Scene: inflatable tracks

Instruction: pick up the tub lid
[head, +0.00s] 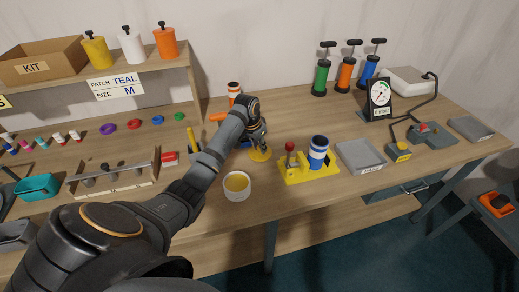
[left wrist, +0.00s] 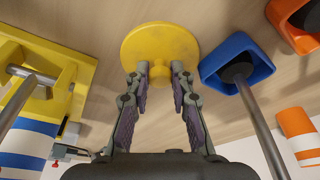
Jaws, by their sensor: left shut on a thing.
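The tub lid is a yellow disc with a small knob; in the head view (head: 260,155) it is at the middle of the bench, behind and right of the tub. My left gripper (head: 259,144) is over it. In the left wrist view the lid (left wrist: 160,40) is just beyond the fingertips, and my left gripper (left wrist: 160,73) is shut on its knob. I cannot tell whether the lid touches the bench. The open white tub (head: 237,194) holds something yellow and stands nearer the bench's front edge. My right gripper is not in view.
A yellow stand with a blue-and-white cylinder (head: 318,152) is right of the lid. A blue-headed tool (left wrist: 236,62) and an orange-and-white cylinder (left wrist: 298,135) are close by. A grey tray (head: 360,157) lies further right. Bare bench shows between tub and yellow stand.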

